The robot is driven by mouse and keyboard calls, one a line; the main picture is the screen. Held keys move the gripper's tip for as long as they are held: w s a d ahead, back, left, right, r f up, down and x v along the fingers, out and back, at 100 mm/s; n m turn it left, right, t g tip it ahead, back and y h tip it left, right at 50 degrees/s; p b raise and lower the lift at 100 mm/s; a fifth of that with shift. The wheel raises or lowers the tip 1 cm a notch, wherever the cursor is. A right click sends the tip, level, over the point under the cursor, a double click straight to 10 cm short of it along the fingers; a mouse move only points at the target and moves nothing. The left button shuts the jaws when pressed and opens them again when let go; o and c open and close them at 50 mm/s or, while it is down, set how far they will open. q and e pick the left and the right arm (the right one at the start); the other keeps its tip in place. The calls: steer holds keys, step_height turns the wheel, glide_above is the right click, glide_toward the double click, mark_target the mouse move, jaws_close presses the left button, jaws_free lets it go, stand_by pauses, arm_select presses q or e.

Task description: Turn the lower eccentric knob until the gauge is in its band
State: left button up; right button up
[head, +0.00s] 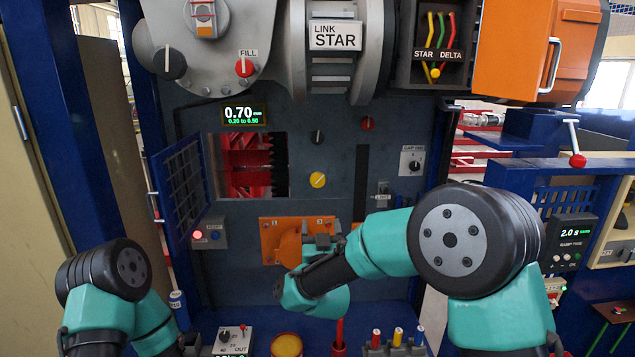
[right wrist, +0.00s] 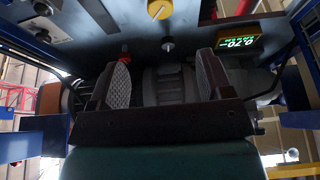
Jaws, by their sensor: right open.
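The gauge display (head: 243,114) reads 0.70 mm, with "0.20 to 0.50" in green below it; it shows upside down in the right wrist view (right wrist: 236,43). The yellow knob (head: 317,180) is the lower of two knobs right of the window; it shows at the top edge of the right wrist view (right wrist: 160,9). The upper one is a dark knob (head: 317,137), also in the right wrist view (right wrist: 167,46). My right gripper (head: 322,241) is below the yellow knob, apart from it. Its fingers (right wrist: 165,80) are open with nothing between them. My left gripper is out of view.
An orange plate (head: 268,240) is behind my right gripper. A blue mesh door (head: 180,185) stands open left of the window with red parts (head: 248,165). A dark vertical slot (head: 361,185) lies right of the knobs. A red knob (head: 367,123) is up right.

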mark_target(316, 183)
steer(key=x, duration=1.7)
steer(key=shift+w, duration=0.2)
steer(key=shift+c, duration=0.4)
steer(key=c, duration=0.8)
steer(key=shift+f+m+h, duration=0.1)
steer(key=shift+m+h, duration=0.3)
steer(key=shift+m, duration=0.3)
steer(key=m+h, duration=0.2)
steer(key=m, duration=0.1)
steer(key=shift+a+m, duration=0.1)
steer(key=shift+m, duration=0.3)
steer(key=shift+m+g+h, duration=0.6)
steer(key=shift+m+h, duration=0.5)
steer(key=shift+m, duration=1.2)
